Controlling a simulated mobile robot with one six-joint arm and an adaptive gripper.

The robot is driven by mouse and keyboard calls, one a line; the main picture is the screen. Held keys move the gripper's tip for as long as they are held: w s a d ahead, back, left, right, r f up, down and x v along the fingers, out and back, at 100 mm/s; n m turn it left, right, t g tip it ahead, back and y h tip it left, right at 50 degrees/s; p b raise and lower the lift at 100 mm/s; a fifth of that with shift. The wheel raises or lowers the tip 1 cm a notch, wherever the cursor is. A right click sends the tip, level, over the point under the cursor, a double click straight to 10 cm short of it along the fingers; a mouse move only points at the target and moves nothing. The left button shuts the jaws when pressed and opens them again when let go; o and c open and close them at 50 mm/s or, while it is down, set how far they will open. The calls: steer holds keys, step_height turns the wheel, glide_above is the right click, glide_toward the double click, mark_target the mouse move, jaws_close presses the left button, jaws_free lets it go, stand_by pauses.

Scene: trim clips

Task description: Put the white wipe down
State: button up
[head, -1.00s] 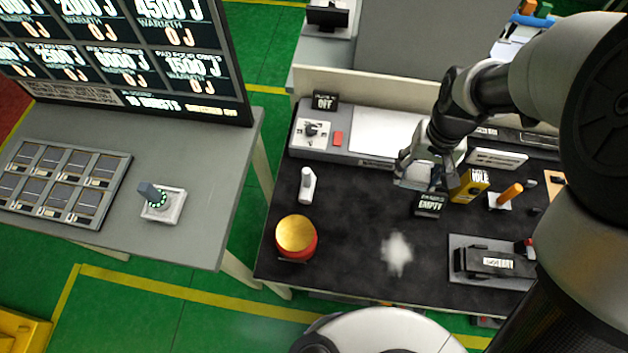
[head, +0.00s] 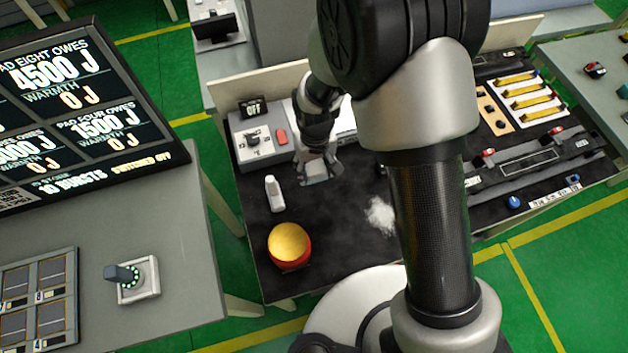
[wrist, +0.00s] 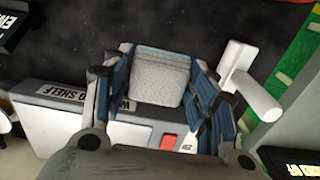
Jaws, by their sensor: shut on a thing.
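My gripper (wrist: 160,72) is shut on the white wipe (wrist: 161,80), a pale quilted pad pinched between the blue-lined fingers in the wrist view. In the head view my gripper (head: 319,172) hangs over the black worktop (head: 335,255), in front of the grey shelf unit. The wipe is hard to make out there. I cannot tell how high it is above the worktop. A white smudge (head: 381,215) lies on the worktop to the right of my gripper.
A white handled tool (head: 274,193) stands left of my gripper; it is close beside the fingers in the wrist view (wrist: 250,82). A red tub with a yellow top (head: 289,245) sits nearer the front.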

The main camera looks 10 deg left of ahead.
mark_target(315, 168)
steer(key=shift+f+b, duration=0.45)
steer(key=shift+f, duration=2.95)
steer(key=shift+f, duration=0.15)
steer(key=o, duration=1)
steer(key=shift+o, duration=0.2)
step_height(315, 168, up, 12)
steer(key=shift+r+p, duration=0.2)
steer(key=shift+p, duration=0.85)
